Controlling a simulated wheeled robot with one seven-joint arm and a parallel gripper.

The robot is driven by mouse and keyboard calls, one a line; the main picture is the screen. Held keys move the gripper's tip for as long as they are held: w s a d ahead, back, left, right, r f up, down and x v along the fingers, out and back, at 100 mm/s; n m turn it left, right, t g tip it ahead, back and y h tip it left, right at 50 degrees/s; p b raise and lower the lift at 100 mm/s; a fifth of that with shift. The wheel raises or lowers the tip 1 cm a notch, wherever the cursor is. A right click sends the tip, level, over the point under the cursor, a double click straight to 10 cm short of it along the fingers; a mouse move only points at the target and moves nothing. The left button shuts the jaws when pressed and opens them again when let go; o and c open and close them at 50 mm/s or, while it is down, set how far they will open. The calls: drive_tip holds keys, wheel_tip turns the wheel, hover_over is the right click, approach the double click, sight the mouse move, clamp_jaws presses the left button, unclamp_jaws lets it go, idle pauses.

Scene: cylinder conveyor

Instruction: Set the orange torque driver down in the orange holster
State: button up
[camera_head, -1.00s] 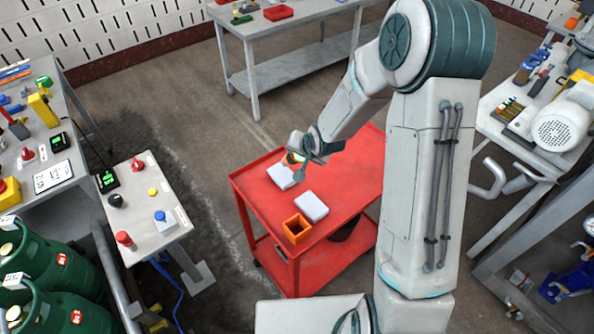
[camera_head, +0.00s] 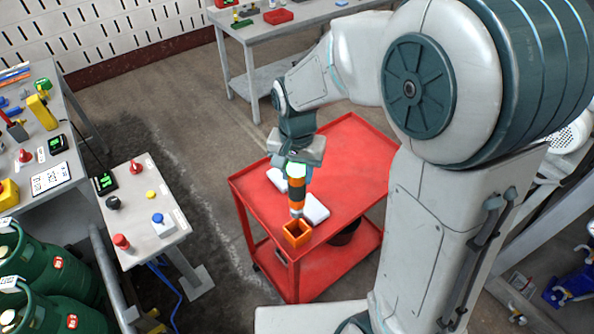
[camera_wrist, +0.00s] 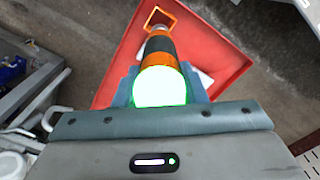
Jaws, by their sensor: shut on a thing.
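The orange torque driver (camera_head: 296,191) has an orange and black body and a bright white-green top. My gripper (camera_head: 297,163) is shut on it and holds it upright, its lower tip at the back edge of the orange holster's outline. The orange holster (camera_head: 297,238) is an open square box near the front left corner of the red cart (camera_head: 356,146). In the wrist view the driver (camera_wrist: 160,48) points at the holster (camera_wrist: 171,15), whose opening shows past the tip. I cannot tell the height gap between tip and holster.
A grey table (camera_head: 165,244) with buttons stands to the left. The right part of the cart top is clear.

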drive_tip(key=shift+r, duration=0.1)
drive_tip(key=shift+r, duration=0.1)
drive_tip(key=b, duration=0.4)
hover_over(297, 206)
drive_tip(key=w, duration=0.2)
drive_tip(key=shift+w+f, duration=0.15)
drive_tip(key=shift+f, duration=2.45)
drive_tip(key=shift+f+b, duration=2.15)
drive_tip(key=shift+f, duration=0.5)
drive_tip(key=shift+f+b, duration=1.3)
drive_tip(key=shift+f, duration=0.3)
drive_tip(key=o, duration=1.2)
drive_tip(key=shift+d, duration=0.1)
